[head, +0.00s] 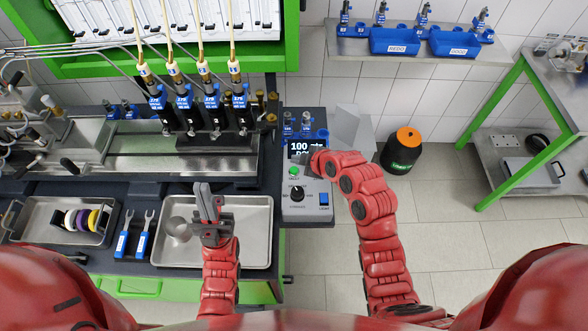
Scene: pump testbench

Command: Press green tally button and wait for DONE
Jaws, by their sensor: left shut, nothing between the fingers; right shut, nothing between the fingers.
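The grey control box (308,208) stands at the right end of the bench. Its green button (294,171) shows on the upper left of its face, above a black knob (297,193). Its display (303,146) reads "100" with a short unit. A second line starts with "DO" and is partly hidden by my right gripper. My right gripper (308,158) is shut, over the box just right of and above the green button; I cannot tell whether it touches anything. My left gripper (204,196) is shut and empty above the metal tray (255,231).
A ladle-like round metal piece (177,227) is in the tray. Blue-handled wrenches (132,236) and a tray of coloured rings (84,221) lie to the left. Blue-labelled pumps (202,100) stand behind. Blue bins (395,41) sit on a wall shelf. A dark canister (402,152) stands on the floor.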

